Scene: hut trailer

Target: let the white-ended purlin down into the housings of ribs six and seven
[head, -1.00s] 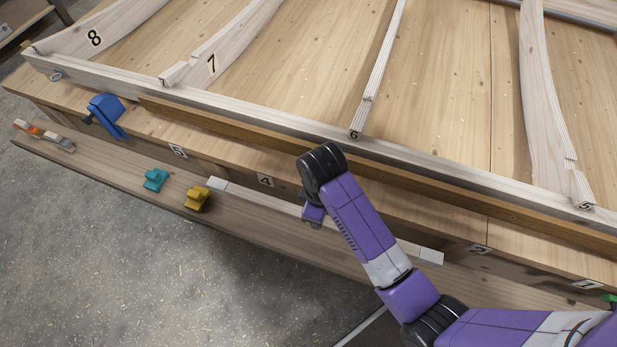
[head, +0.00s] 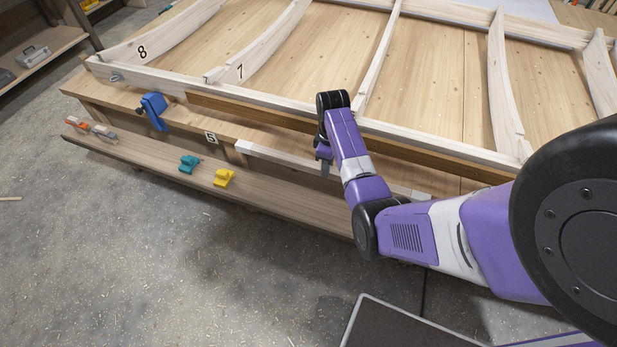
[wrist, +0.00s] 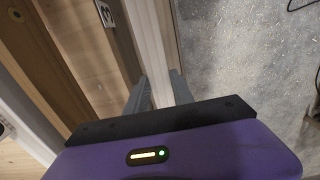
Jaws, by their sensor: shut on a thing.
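The white-ended purlin (head: 290,157) is a pale slim bar with white ends, held level along the bench front, outside the frame. My gripper (head: 325,168) is shut around its middle; in the wrist view the purlin (wrist: 151,45) runs between both fingers (wrist: 159,92). Its left white end (head: 244,147) and right white end (head: 421,194) show; my arm hides part of the middle. Rib seven (head: 262,48) and rib six (head: 381,50) stand beyond on the frame. Rib seven's notched foot (head: 214,76) shows; my wrist partly covers rib six's foot.
A long brown strip (head: 235,108) runs along the bench beside the frame's front rail (head: 150,80). A blue clamp (head: 153,108) stands at the bench edge. Teal (head: 189,164) and yellow (head: 224,178) blocks and an orange-and-grey tool (head: 90,128) lie on the lower shelf (head: 150,150).

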